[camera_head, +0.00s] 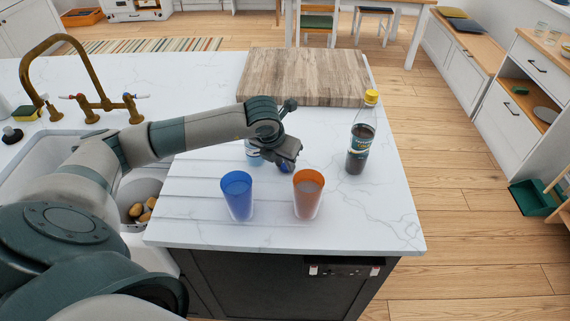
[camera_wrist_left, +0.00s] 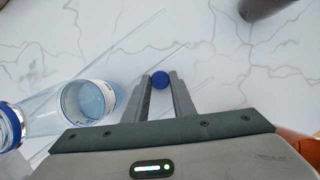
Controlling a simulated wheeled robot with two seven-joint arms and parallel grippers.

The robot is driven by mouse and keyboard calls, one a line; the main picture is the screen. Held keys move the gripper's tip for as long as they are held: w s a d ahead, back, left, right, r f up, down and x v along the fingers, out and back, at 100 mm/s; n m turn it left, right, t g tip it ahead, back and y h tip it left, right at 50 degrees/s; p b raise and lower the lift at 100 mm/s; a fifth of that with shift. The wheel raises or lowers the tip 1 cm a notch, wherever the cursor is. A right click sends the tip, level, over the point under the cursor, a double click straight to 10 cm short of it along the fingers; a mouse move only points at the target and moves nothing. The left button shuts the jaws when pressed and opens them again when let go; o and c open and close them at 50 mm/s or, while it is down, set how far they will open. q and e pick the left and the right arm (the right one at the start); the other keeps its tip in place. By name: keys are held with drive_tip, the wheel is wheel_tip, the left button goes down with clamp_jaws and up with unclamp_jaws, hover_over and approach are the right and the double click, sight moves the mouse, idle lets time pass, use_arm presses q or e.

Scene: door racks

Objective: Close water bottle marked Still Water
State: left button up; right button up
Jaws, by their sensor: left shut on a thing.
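The clear water bottle (camera_head: 252,153) stands on the white counter, partly hidden behind my left gripper (camera_head: 287,166). In the left wrist view, the bottle (camera_wrist_left: 88,101) is on the left, with a label band and a blue ring at its neck (camera_wrist_left: 10,126). I cannot read its label. My left gripper (camera_wrist_left: 160,84) is shut on a small round blue cap (camera_wrist_left: 160,79), held between the fingertips beside the bottle and apart from its neck. The cap also shows in the head view (camera_head: 285,168). My right gripper is not in view.
A blue cup (camera_head: 237,196) and an orange cup (camera_head: 307,194) stand near the counter's front edge. A dark drink bottle with a yellow cap (camera_head: 360,140) stands to the right. A wooden board (camera_head: 303,77) lies behind. The sink (camera_head: 52,146) is at left.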

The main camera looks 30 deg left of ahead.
sight(284, 168)
use_arm(q)
wheel_tip(284, 168, up, 10)
drive_tip(key=b, duration=0.3)
drive_tip(key=shift+b, duration=0.3)
drive_tip(key=shift+r, duration=0.1)
idle(0.3)
